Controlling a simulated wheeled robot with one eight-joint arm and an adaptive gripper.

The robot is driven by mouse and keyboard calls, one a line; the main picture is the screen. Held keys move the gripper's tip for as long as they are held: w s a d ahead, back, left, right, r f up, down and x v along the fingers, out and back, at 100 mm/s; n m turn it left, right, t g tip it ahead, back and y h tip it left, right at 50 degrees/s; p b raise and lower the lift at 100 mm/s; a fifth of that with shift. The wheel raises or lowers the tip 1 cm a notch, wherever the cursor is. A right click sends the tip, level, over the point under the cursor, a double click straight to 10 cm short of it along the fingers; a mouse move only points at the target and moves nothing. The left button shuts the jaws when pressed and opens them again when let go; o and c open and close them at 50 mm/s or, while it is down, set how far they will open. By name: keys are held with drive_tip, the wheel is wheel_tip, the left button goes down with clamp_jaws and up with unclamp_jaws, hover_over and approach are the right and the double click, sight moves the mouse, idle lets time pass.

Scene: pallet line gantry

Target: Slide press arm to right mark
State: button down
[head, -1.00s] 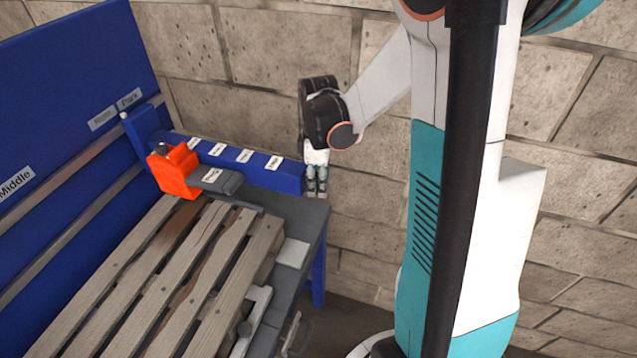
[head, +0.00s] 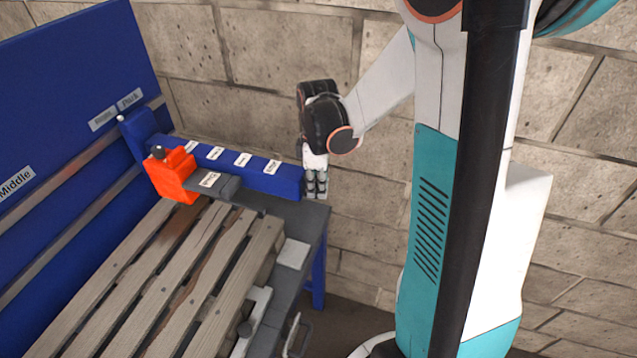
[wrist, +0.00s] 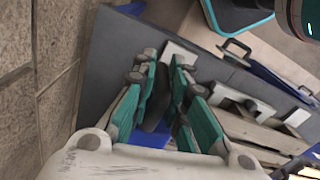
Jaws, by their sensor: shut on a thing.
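The press arm (head: 257,178) is a long blue beam with several white labels along its top. It reaches from the blue back panel's rail across the far end of the pallet table. An orange block (head: 170,174) with a dark knob and a grey labelled piece (head: 213,184) sits on its near side. My gripper (head: 316,188) is at the beam's free right end, fingers pointing down, shut on it.
The blue back panel (head: 60,90) carries labels, one reading "Middle" at left and one "Park" near the beam. A slatted wooden pallet (head: 175,265) lies on the grey table (head: 318,222), with grey fittings along its right edge. A stone wall (head: 255,50) stands close behind.

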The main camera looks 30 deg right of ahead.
drive_tip(key=c, duration=1.6)
unclamp_jaws()
wheel_tip(320, 180, up, 12)
drive_tip(key=shift+w+r, duration=0.1)
